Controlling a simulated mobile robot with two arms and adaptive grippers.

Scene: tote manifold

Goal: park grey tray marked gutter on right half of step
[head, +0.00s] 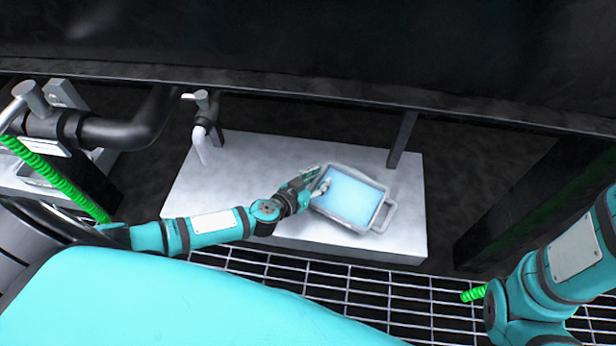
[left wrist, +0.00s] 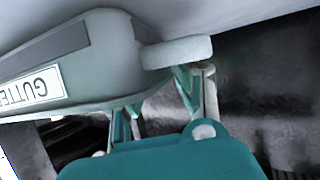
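The grey tray (head: 384,207) has a pale blue inside and sits at a slant on the right half of the pale step (head: 235,175). In the left wrist view the tray's side (left wrist: 95,70) carries an upside-down label, partly cut off, reading "GUTTE". A light end handle (left wrist: 178,52) sticks out there. My left gripper (head: 318,181) is at the tray's left end. In the wrist view its fingers (left wrist: 165,100) stand apart just by the handle and rim, with a gap between them; firm contact cannot be made out. My right gripper is outside both views; only its arm shows at lower right.
A dark post (head: 402,139) rises at the back edge behind the tray. A dark beam crosses above. Metal grating (head: 350,285) lies in front. The step's left part is clear.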

